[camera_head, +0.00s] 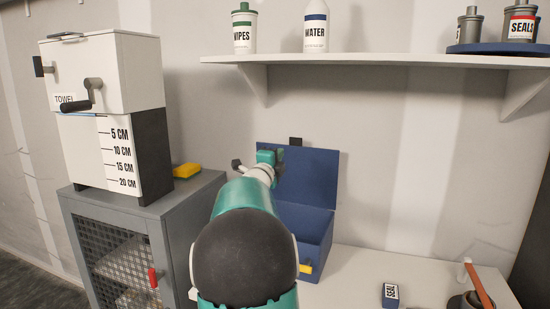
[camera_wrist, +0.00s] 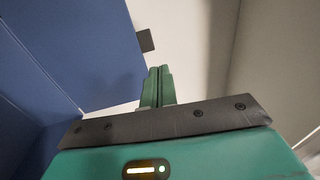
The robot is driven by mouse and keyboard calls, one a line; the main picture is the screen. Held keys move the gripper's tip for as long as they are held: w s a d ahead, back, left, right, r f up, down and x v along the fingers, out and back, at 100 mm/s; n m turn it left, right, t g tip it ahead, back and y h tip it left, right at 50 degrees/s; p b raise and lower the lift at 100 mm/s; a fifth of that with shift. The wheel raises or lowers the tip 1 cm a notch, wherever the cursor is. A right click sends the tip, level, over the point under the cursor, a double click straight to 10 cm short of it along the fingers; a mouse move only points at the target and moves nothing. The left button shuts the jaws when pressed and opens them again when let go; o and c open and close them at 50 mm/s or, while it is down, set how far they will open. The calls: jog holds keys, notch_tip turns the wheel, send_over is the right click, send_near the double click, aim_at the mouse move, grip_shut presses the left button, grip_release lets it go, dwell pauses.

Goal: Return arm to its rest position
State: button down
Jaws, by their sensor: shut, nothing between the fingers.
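My arm reaches forward from the bottom middle of the head view toward the open blue box. My gripper (camera_head: 270,156) is in front of the raised blue lid (camera_head: 312,178), at its upper left. In the wrist view my gripper (camera_wrist: 158,72) has its two green fingers pressed together with nothing between them. The blue lid (camera_wrist: 75,45) fills the left of that view, close beside the fingers. The inside of the blue box (camera_head: 325,235) is mostly hidden by its front wall and my arm.
A grey cabinet (camera_head: 190,200) with a towel dispenser (camera_head: 95,135) and a yellow block (camera_head: 187,170) stands left. A white shelf (camera_head: 390,60) with bottles and canisters is above. A small dark box labelled SEAL (camera_head: 390,295) and an orange-handled item (camera_head: 478,285) are on the white bench (camera_head: 360,275).

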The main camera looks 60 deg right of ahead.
jog(key=shift+a, duration=0.2)
